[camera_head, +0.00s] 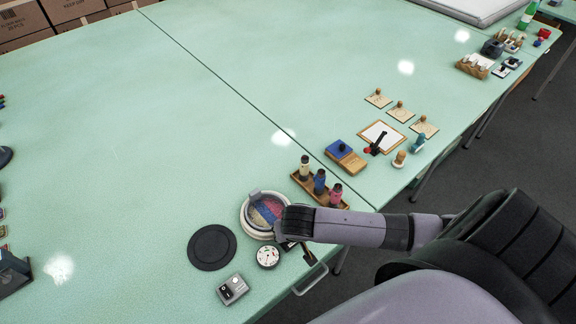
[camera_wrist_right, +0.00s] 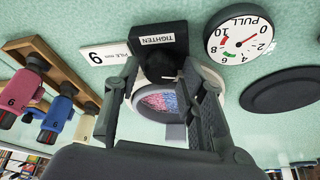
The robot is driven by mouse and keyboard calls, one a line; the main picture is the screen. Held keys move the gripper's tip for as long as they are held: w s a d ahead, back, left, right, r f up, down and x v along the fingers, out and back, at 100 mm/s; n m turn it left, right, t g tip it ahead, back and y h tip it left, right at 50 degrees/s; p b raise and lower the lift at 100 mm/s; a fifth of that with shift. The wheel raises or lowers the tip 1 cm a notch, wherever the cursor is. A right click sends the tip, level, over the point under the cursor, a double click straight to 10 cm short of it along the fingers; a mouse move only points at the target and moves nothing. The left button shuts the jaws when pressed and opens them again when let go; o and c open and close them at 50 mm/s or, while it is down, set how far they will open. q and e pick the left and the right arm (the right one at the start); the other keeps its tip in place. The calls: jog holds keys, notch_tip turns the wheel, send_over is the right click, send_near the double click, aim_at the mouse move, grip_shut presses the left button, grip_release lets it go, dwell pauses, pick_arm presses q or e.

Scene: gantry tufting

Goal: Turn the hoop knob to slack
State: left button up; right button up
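The hoop (camera_head: 246,222) is a pale ring with a pink and blue patterned patch inside; it also shows behind my fingers in the right wrist view (camera_wrist_right: 150,107). A dark knob (camera_wrist_right: 164,68) sits at its edge, beside a black plate marked TIGHTEN (camera_wrist_right: 160,40). My right gripper (camera_wrist_right: 162,75) has its two fingers apart, one on each side of the knob; I cannot tell whether they touch it. In the head view my right arm hides the knob. A round PULL gauge (camera_head: 268,256) lies close by; its red needle seems to point near the low numbers. My left gripper is not in view.
A wooden rack (camera_head: 300,180) with three coloured bottles stands just behind the hoop. A dark disc (camera_head: 212,247) and a small grey switch box (camera_head: 232,289) lie to its left and front. The table's middle is clear.

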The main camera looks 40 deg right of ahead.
grip_shut()
dwell(0.3)
jog(key=shift+d+r+n+y+p, duration=0.15)
jog(key=shift+n+y+p, duration=0.15)
jog(key=shift+n+p, duration=0.55)
jog(key=shift+n+y+p, duration=0.4)
jog(key=shift+n+p, duration=0.55)
jog(key=shift+n, duration=0.2)
jog(key=shift+d+n+y+p, duration=0.1)
jog(key=shift+n+y+p, duration=0.45)
jog(key=shift+n, duration=0.65)
jog(key=shift+n+y+p, duration=0.3)
jog(key=shift+n+y, duration=0.15)
jog(key=shift+n, duration=0.95)
